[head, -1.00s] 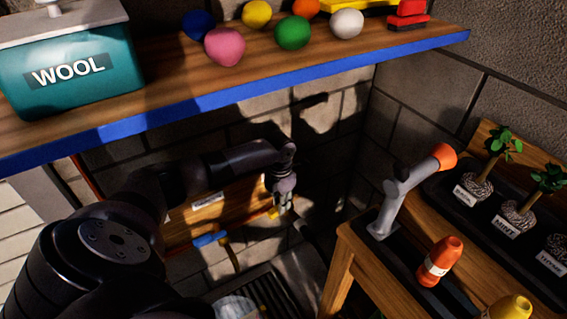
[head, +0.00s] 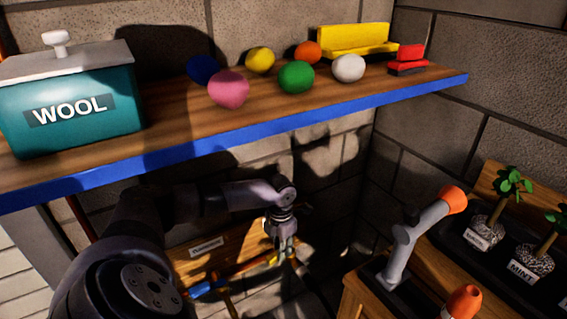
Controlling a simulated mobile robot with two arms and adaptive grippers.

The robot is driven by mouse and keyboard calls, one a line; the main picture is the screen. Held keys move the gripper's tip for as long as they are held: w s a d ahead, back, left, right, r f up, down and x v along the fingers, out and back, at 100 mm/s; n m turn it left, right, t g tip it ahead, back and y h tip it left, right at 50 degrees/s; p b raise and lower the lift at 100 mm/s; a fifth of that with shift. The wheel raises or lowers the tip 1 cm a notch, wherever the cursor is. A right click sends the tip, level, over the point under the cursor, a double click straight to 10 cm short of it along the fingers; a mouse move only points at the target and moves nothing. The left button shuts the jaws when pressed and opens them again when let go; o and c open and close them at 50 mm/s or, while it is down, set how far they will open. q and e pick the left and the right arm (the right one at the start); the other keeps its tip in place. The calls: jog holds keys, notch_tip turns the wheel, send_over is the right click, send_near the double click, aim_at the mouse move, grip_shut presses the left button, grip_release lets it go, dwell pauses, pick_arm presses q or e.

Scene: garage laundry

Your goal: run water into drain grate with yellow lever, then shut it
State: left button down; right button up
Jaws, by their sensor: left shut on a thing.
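My left gripper (head: 284,250) reaches under the shelf and is shut on the yellow lever (head: 272,260), of which only a small part shows beside the fingers. The lever is at the wooden board (head: 222,246) on the back wall. A blue lever (head: 207,288) is to its left, with a brass-coloured spout (head: 231,304) beside it. The drain grate is not clearly in view at the bottom edge. I cannot tell whether water runs. My right gripper is not in view.
A shelf (head: 300,122) with a blue front edge hangs above my arm, holding a teal WOOL box (head: 70,108) and several coloured balls. At the right, a wooden bench (head: 362,298) carries a grey, orange-tipped tool (head: 412,238), an orange bottle (head: 462,303) and potted plants.

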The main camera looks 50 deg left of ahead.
pick_arm(q)
jog(key=shift+w+a+r, duration=0.1)
jog(key=shift+w+r, duration=0.05)
jog(key=shift+r, duration=0.05)
jog(key=c, duration=1.8)
grip_release()
jog(key=shift+c, duration=0.2)
jog(key=o, duration=0.4)
jog(key=shift+f, duration=0.15)
notch_tip(320, 180, up, 12)
jog(key=shift+c, duration=0.2)
